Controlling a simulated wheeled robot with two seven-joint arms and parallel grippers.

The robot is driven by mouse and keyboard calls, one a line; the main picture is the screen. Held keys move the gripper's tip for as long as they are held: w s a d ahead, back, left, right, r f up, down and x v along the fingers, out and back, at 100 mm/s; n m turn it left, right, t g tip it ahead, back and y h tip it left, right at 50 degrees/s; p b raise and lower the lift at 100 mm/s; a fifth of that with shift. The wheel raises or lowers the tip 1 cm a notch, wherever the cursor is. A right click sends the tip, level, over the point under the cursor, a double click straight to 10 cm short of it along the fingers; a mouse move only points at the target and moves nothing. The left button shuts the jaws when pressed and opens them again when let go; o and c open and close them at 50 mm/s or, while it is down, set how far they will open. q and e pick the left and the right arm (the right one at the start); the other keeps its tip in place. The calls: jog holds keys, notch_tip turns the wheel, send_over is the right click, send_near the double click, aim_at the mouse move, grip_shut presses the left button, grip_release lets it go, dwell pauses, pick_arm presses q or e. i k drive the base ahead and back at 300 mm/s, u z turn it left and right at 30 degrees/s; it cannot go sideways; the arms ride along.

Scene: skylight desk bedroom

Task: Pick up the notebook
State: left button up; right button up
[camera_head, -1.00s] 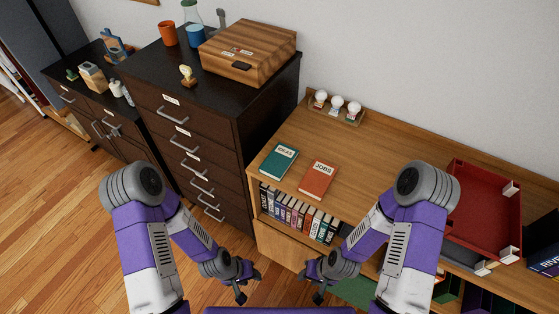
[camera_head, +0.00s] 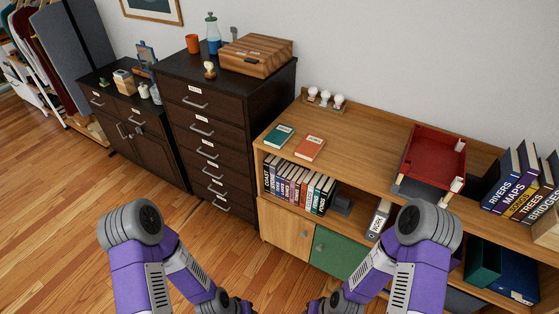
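Two thin notebook-like books lie flat on the wooden cabinet top near its left end. One is a teal notebook (camera_head: 279,136); its label is too small to read now, but read "IDEAS" earlier. The other is an orange-red notebook (camera_head: 309,148), labelled "JOBS" earlier, just right of the teal one. My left gripper (camera_head: 240,306) and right gripper (camera_head: 316,306) are at the bottom edge, partly cut off, well below and apart from both notebooks. Their fingers show too little to tell whether they are open.
The wooden cabinet (camera_head: 365,140) has a shelf of upright books (camera_head: 297,186) under the notebooks. A red tray (camera_head: 435,160) stands to the right, with large books (camera_head: 515,178) beyond. A dark drawer unit (camera_head: 215,130) is at left. Wooden floor (camera_head: 180,260) lies clear in front.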

aim_at(280, 135)
jog(key=u, duration=0.75)
jog(key=i, duration=0.95)
jog(key=z, duration=0.4)
